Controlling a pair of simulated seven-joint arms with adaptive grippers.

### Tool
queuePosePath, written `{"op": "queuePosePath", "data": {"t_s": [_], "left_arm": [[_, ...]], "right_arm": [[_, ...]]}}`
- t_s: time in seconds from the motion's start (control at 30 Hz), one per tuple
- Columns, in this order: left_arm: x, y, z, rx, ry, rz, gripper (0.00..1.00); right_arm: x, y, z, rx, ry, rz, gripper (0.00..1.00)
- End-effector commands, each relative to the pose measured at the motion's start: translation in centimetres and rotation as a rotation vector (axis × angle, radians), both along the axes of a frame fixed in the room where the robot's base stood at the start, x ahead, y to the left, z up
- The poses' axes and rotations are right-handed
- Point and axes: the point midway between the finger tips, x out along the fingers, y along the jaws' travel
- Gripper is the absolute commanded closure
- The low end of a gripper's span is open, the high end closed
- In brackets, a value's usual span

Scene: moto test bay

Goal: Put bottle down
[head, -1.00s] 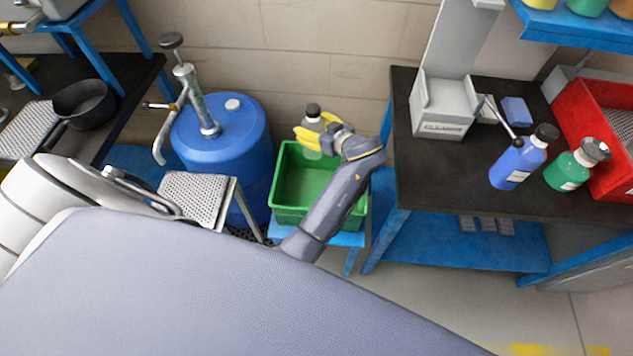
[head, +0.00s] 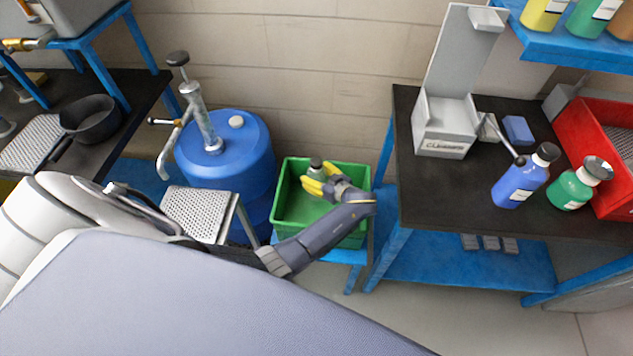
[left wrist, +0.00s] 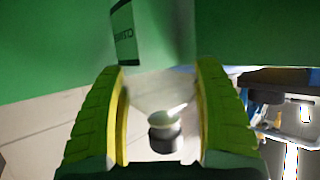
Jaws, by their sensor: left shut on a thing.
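The bottle (head: 316,169) has a dark cap and a clear or pale body. In the head view it is upright inside the green bin (head: 353,170), at the bin's far middle part. My left gripper (head: 318,186) is shut on it with yellow fingers. In the left wrist view the bottle (left wrist: 155,75) shows between both fingers (left wrist: 160,115), with a dark label and its dark cap towards the camera. Whether the bottle's base touches the bin floor is hidden. My right gripper is not in view.
A blue drum (head: 225,160) with a pump stands left of the bin. A dark-topped table (head: 430,195) at right bears a grey cleaner holder (head: 445,125), a blue bottle (head: 525,178), a green bottle (head: 578,188) and a red bin (head: 612,200).

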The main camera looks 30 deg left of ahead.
Motion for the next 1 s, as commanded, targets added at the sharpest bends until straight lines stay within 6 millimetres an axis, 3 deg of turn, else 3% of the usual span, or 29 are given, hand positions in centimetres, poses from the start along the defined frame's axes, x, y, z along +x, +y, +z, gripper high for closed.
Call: {"op": "queuePosePath", "data": {"t_s": [0.5, 0.97, 1.0], "left_arm": [[0.0, 0.0, -3.6, 0.000, 0.001, 0.000, 0.60], [-0.1, 0.0, -4.1, 0.001, 0.001, 0.001, 0.60], [0.0, 0.0, -4.1, 0.001, 0.001, 0.001, 0.28]], "right_arm": [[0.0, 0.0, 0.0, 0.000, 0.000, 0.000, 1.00], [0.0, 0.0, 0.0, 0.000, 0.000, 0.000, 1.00], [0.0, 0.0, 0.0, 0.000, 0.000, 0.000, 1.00]]}}
